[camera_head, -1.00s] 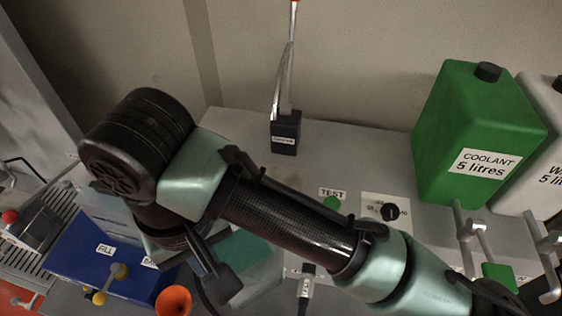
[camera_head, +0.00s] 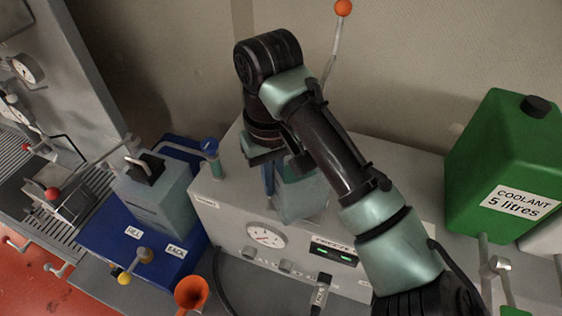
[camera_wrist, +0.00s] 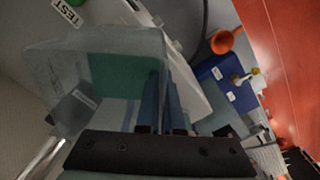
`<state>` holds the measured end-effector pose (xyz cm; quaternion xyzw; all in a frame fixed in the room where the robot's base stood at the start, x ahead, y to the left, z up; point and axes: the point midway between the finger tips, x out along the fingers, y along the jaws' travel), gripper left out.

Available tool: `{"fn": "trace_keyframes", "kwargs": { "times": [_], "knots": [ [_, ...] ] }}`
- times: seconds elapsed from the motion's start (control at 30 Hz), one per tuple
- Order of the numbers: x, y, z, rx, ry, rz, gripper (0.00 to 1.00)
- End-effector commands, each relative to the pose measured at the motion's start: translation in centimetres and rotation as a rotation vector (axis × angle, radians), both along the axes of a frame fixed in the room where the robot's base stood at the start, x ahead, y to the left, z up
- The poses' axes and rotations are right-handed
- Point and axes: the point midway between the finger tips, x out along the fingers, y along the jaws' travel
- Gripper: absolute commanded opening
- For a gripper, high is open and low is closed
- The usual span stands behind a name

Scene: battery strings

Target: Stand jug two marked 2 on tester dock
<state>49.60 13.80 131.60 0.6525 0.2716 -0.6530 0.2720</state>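My gripper (camera_head: 270,178) is above the grey tester bench, left of the picture's middle. Its two blue fingers (camera_wrist: 161,105) are close together in the wrist view. They appear shut on a translucent jug (camera_head: 303,196) with pale green contents. The jug also fills the left of the wrist view (camera_wrist: 105,50). Its number mark is hidden, and I cannot tell whether its base touches the bench top. A second translucent jug (camera_head: 160,195) with a black cap stands on the blue stand at left.
The grey bench (camera_head: 225,205) carries a gauge (camera_head: 266,235) and a green-lit display (camera_head: 334,252). A green coolant can (camera_head: 505,165) stands at right. An orange funnel (camera_head: 191,293) is in front. A lever with an orange knob (camera_head: 343,8) rises behind my arm.

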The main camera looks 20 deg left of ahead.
Motion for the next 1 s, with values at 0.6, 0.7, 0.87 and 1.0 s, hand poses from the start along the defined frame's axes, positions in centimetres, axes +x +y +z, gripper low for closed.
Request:
{"fn": "trace_keyframes", "kwargs": {
  "times": [0.6, 0.7, 0.87, 1.0],
  "knots": [
    [4.1, 0.0, -0.3, 0.000, -0.003, 0.001, 0.00],
    [4.1, 0.0, -0.5, 0.001, -0.002, 0.001, 0.00],
    [4.1, 0.0, -0.5, 0.001, -0.003, 0.000, 0.00],
    [4.0, 0.0, -0.9, 0.001, -0.001, 0.000, 0.00]
  ]
}}
